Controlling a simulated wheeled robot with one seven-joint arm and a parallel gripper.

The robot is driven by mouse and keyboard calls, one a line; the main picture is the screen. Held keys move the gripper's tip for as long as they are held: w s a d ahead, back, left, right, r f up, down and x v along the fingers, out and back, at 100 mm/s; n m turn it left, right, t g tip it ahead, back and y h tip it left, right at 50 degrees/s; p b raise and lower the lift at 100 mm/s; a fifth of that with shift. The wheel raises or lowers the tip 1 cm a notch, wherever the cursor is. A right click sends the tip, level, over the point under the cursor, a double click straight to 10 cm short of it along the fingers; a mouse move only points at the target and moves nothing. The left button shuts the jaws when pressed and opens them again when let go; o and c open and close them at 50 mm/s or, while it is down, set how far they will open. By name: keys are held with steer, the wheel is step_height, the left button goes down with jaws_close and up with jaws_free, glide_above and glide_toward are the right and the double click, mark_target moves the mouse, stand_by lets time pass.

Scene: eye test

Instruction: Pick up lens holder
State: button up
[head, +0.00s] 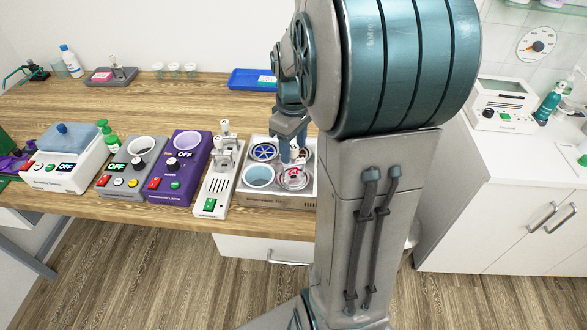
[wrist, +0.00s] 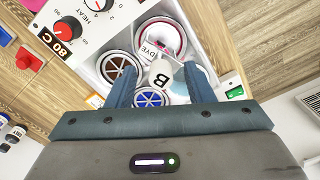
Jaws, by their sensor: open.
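A small white piece marked "B", which looks like the lens holder (wrist: 159,78), is in the wrist view, with a pinkish part reaching toward a red-rimmed pot (wrist: 143,30) marked "DYE". My gripper (wrist: 159,70) is open, with one finger on either side of the white piece. I cannot tell whether the fingers touch it. In the head view my gripper (head: 290,154) is low over a grey dye bath (head: 277,201). The red-rimmed pot (head: 293,180) shows there under the fingers, with red and white on it. The holder is hard to make out there.
The bath also has a blue spoked lid (head: 263,152), a light blue pot (head: 258,177) and a brown spoked lid (wrist: 121,68). A white device with upright posts (head: 217,178) stands close on its left, then a purple lamp box (head: 178,168). A blue tray (head: 250,79) lies behind.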

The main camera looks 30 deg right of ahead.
steer(key=shift+f, duration=0.45)
steer(key=shift+c, duration=0.3)
jaws_close()
steer(key=shift+r, duration=0.1)
